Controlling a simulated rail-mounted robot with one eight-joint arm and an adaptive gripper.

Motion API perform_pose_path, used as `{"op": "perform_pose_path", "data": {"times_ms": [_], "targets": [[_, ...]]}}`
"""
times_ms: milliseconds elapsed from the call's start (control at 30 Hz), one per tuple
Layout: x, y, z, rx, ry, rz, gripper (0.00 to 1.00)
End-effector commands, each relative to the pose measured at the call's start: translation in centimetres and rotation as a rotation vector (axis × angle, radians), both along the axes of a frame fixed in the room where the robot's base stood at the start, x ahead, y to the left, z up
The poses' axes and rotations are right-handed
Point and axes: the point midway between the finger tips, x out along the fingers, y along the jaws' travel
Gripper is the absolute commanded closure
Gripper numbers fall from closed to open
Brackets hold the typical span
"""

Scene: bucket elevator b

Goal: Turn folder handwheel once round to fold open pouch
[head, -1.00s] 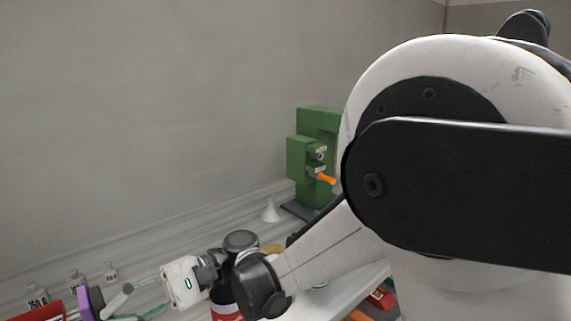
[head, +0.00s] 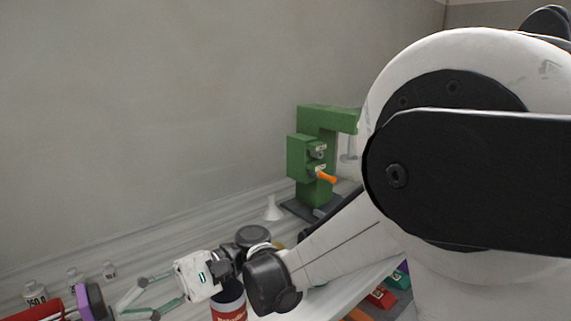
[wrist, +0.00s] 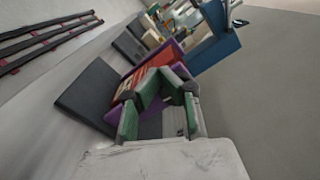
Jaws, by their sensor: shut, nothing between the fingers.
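My gripper (head: 122,304) is at the lower left of the head view, low over the bench. In the wrist view my gripper (wrist: 164,78) shows its green-padded fingers, shut with nothing held. They are in front of a purple-edged part (wrist: 116,128) with a red-orange panel (wrist: 137,84); I cannot tell whether they touch. A purple part (head: 91,302) is just left of the fingers in the head view. I cannot clearly make out the folder handwheel or the pouch. A green machine (head: 304,157) with an orange handle (head: 327,178) stands farther back.
Small labelled weights (head: 36,292) and a red part (head: 40,312) are at the left. A white cone (head: 272,208) stands before the green machine. A red can (head: 229,302) is beside my wrist. The wrist view shows a dark slab (wrist: 88,95) and a blue block (wrist: 214,48).

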Motion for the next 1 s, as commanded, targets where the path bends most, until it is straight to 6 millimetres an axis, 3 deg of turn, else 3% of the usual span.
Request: {"op": "perform_pose_path", "data": {"times_ms": [400,767,1000], "targets": [[2.4,-2.7,0.0,0.000,0.000,0.000,1.00],[2.5,-2.8,0.1,0.008,-0.009,0.001,1.00],[3.0,-2.9,0.4,0.145,-0.168,0.001,1.00]]}}
